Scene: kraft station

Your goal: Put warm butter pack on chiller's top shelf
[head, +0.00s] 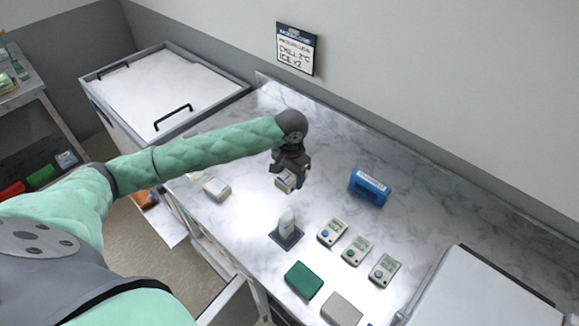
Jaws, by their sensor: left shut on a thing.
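My left gripper (287,170) reaches over the marble counter from the left and is shut on a small pale pack (284,184), probably a butter pack. The fingers hide part of it, and its label is too small to read. The pack is at or just above the counter; I cannot tell which. A similar pale pack (216,189) lies on the counter to its left. My right gripper is out of view. I cannot make out the chiller's top shelf with certainty.
The counter (330,185) holds a blue pack (369,187), a grey stand (287,232), several small devices (357,249) and a green block (304,279). A white-lidded chest (165,90) with two handles stands at the back left. A shelf rack (40,110) is at far left.

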